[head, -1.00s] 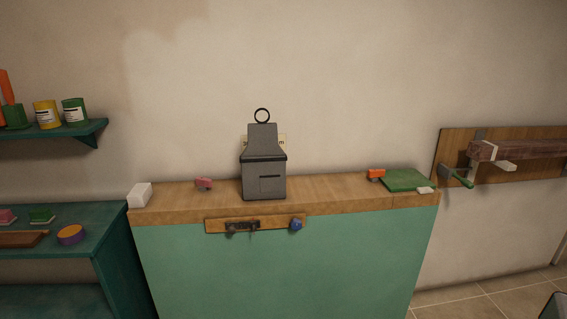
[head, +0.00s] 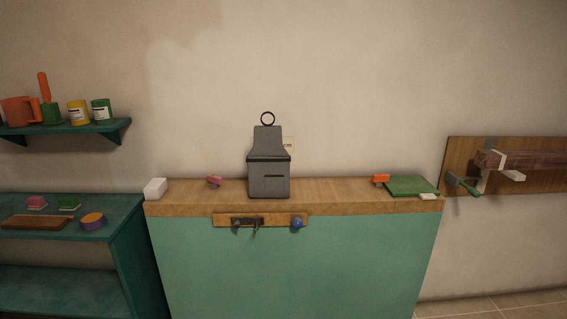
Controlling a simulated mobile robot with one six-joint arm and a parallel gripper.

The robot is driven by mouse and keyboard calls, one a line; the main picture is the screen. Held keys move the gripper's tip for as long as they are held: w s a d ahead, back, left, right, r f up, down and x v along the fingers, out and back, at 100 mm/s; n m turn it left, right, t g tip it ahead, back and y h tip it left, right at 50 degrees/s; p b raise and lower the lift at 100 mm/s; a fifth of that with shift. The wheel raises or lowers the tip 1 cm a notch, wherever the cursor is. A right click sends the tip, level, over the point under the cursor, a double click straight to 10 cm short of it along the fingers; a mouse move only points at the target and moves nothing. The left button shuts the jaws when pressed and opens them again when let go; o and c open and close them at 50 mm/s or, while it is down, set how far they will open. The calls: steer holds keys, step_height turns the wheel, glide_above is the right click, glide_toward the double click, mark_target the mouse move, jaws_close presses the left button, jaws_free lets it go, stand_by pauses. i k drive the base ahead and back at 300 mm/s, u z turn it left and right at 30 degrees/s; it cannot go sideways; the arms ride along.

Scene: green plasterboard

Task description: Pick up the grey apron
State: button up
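The grey apron (head: 269,172) shows in the middle of the head view. My gripper is not in view.
The wooden top (head: 335,192) carries a white block (head: 155,188), a pink item (head: 214,181), an orange item (head: 380,179) and a green board (head: 411,186). A hook rail (head: 270,221) is on the front. A teal shelf unit (head: 135,238) stands left; a wall-mounted board (head: 462,160) is right.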

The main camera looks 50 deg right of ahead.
mark_target(268, 162)
steer(key=u, duration=0.15)
steer(key=i, duration=0.95)
steer(key=z, duration=0.05)
